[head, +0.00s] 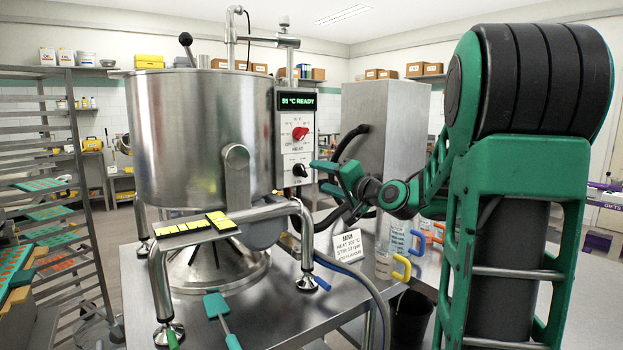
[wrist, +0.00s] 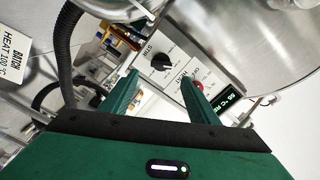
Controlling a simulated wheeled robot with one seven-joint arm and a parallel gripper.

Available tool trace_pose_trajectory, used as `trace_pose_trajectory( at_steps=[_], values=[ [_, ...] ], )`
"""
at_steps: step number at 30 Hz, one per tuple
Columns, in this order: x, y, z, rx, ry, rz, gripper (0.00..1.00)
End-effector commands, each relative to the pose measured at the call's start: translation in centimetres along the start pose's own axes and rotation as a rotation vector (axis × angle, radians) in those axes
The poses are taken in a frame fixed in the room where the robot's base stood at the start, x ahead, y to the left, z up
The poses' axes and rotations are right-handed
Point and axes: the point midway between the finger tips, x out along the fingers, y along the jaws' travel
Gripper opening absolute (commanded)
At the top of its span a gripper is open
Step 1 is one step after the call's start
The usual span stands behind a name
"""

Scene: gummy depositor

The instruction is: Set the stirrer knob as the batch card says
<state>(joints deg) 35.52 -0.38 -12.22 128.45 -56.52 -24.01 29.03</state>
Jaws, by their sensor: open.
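The stirrer knob (head: 299,170) is black, on the lower part of the white control panel beside the steel kettle. In the wrist view the stirrer knob (wrist: 160,62) sits below the word STIR, just beyond the fingertips. My gripper (head: 321,177) is open and empty, to the right of the knob, apart from it. In the wrist view my gripper (wrist: 158,79) has its two green fingers spread to either side below the knob. The batch card (head: 351,244) stands on the bench; its HEAT line shows, but its stir line is too small to read surely.
The red heat knob (head: 299,133) is above the stirrer knob, under a lit display (head: 297,102) ending in READY. A black hose (head: 345,150) curves close to my gripper. Measuring jugs (head: 393,256) stand near the card.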

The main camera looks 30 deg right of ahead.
Motion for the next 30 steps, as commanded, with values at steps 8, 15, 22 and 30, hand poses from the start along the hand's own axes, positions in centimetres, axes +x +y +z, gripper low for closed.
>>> trace_pose_trajectory(
  at_steps=[8, 15, 22, 30],
  values=[
    [-2.1, 0.1, 0.0, 0.001, 0.000, 0.001, 0.55],
    [-2.2, 0.1, 0.0, 0.000, 0.000, 0.001, 0.55],
    [-2.2, 0.1, 0.0, 0.000, 0.000, 0.001, 0.55],
    [-2.8, 1.8, 3.4, -0.083, -0.094, 0.104, 0.55]
  ],
)
